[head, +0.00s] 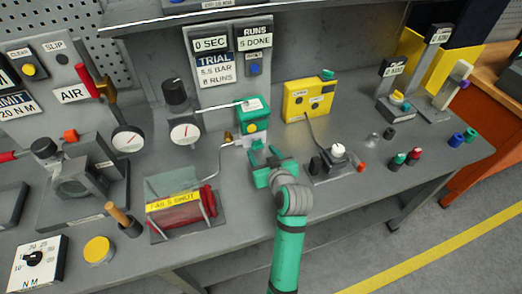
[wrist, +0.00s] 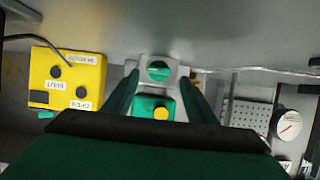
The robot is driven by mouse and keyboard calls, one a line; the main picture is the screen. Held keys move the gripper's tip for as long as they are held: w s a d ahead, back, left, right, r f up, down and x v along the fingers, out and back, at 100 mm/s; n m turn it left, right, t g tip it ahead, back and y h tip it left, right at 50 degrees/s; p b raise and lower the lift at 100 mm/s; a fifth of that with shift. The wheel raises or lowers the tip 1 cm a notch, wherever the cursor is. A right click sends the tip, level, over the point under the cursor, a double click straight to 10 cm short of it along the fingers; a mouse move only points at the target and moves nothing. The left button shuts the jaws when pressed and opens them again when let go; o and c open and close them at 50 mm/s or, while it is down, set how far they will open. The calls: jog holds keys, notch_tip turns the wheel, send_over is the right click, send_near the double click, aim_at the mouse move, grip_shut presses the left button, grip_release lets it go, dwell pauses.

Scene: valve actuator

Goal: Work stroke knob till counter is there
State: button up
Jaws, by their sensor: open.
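A green round knob (wrist: 158,71) with a raised bar sits on a grey block in the wrist view. I read no label on it, so I cannot tell if it is the stroke knob. Beside it is a green box (wrist: 152,106) with a yellow button, also in the head view (head: 253,112). My gripper (head: 266,156) is open just in front of this unit. In the wrist view its fingers stand either side of the knob, apparently empty; contact is unclear. The counter (head: 254,38) reads "RUNS 5 DONE". The trial sign (head: 216,70) reads "5.5 BAR 8 RUNS".
A yellow two-button box (head: 310,99) stands right of the green box. A red cylinder unit (head: 181,208) marked "FAIL SHUT" lies left of my gripper. A gauge (head: 185,132) and a small fixture with a white knob (head: 338,151) are nearby.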

aim_at(258, 146)
jog(key=shift+x, duration=1.25)
jog(key=shift+d, duration=0.1)
jog(key=c, duration=1.1)
jog(key=n+h, duration=0.2)
jog(key=n, duration=0.1)
jog(key=shift+s+a+t, duration=0.1)
jog(key=shift+a+t, duration=0.3)
jog(key=shift+a+f+n+t+h, duration=0.1)
jog(key=shift+n+t+h, duration=0.25)
jog(key=shift+n, duration=0.4)
jog(key=shift+a+f+n+t+h, duration=0.1)
jog(key=shift+n+t+h, duration=0.15)
jog(key=shift+n+h, duration=0.35)
jog(key=shift+s+n, duration=0.1)
jog(key=shift+n, duration=0.15)
